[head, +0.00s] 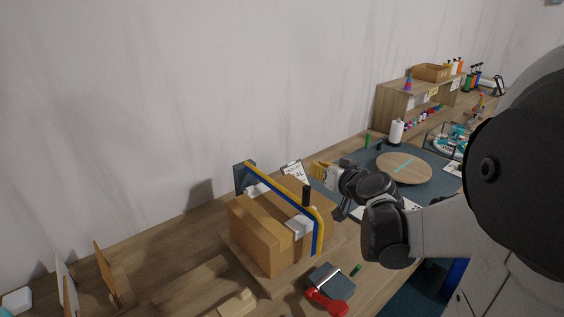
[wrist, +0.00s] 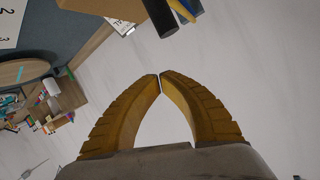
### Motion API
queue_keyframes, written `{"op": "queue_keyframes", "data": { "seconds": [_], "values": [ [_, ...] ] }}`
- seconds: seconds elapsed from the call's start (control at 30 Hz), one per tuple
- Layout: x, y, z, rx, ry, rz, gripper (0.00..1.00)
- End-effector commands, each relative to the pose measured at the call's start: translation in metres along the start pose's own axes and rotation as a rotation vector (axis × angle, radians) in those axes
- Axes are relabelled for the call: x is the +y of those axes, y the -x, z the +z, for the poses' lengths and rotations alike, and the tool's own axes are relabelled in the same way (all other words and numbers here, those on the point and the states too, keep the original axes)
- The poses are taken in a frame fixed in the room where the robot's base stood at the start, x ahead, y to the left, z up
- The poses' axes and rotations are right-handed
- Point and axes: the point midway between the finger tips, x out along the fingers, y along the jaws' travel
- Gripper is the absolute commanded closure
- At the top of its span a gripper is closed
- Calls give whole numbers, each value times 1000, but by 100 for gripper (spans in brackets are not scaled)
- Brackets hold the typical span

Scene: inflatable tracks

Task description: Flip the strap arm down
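The strap arm (head: 284,191) is a yellow and blue bar with a bent front end. It spans above a cardboard-brown box (head: 262,232) from a dark plate at the back left. I cannot tell whether it touches the box. A black upright handle (head: 306,196) stands on the bar; in the wrist view a dark cylinder (wrist: 160,16) shows at the top, beside a yellow and blue strip (wrist: 184,9).
The box sits on a wooden base on the bench. A red-handled tool (head: 325,300) and a dark block (head: 332,281) lie in front. A round wooden board (head: 404,167) and a shelf (head: 388,106) are to the right. Upright boards (head: 104,270) stand at the left.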

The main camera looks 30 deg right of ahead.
Motion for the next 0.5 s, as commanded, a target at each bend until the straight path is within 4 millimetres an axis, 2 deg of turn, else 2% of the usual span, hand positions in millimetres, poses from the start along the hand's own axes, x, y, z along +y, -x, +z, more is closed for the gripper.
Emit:
{"op": "queue_keyframes", "data": {
  "seconds": [0.03,0.2,0.33,0.5],
  "values": [
    [4,15,8,1,-2,5,100],
    [12,49,28,2,-4,6,100],
    [16,68,39,3,-5,6,100],
    [18,81,47,3,-6,5,100]
  ]
}}
